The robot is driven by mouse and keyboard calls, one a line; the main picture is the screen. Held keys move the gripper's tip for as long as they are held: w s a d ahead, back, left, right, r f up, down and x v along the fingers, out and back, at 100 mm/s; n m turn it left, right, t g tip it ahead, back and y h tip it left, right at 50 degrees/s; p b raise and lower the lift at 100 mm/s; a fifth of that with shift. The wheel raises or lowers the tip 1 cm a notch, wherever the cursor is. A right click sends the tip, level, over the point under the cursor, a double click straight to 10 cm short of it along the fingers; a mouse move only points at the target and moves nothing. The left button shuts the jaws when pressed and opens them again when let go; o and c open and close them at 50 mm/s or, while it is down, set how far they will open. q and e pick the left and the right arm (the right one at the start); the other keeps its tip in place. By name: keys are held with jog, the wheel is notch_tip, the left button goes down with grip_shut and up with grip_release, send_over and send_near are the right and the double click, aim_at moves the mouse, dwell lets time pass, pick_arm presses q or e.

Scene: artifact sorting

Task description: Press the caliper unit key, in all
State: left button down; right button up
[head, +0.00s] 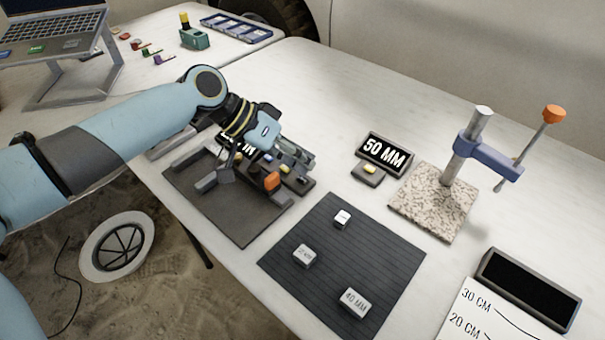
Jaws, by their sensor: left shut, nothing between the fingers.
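My left gripper (298,160) is shut and empty, low over the dark caliper fixture (238,220) on the table. A dark display (225,139) behind the gripper is partly covered by it; "IN" can be read there. I cannot tell which is the unit key, or whether the fingertips touch one. My right gripper is not in view.
A sign reading "50 MM" (385,152) stands behind a small pad with a yellow top (369,170). A speckled stone base (425,215) carries a post with a blue clamp. A black ribbed mat (300,268) holds three small labelled blocks. A dark-screened box (527,289) stands right.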

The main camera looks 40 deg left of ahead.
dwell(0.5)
pick_arm(q)
jog(key=shift+f, duration=0.1)
jog(key=shift+f, duration=0.3)
jog(key=shift+f+b, duration=0.35)
jog(key=shift+b, duration=0.1)
dwell(0.5)
dwell(0.3)
jog(key=shift+r+p, duration=0.75)
jog(key=shift+r, duration=0.05)
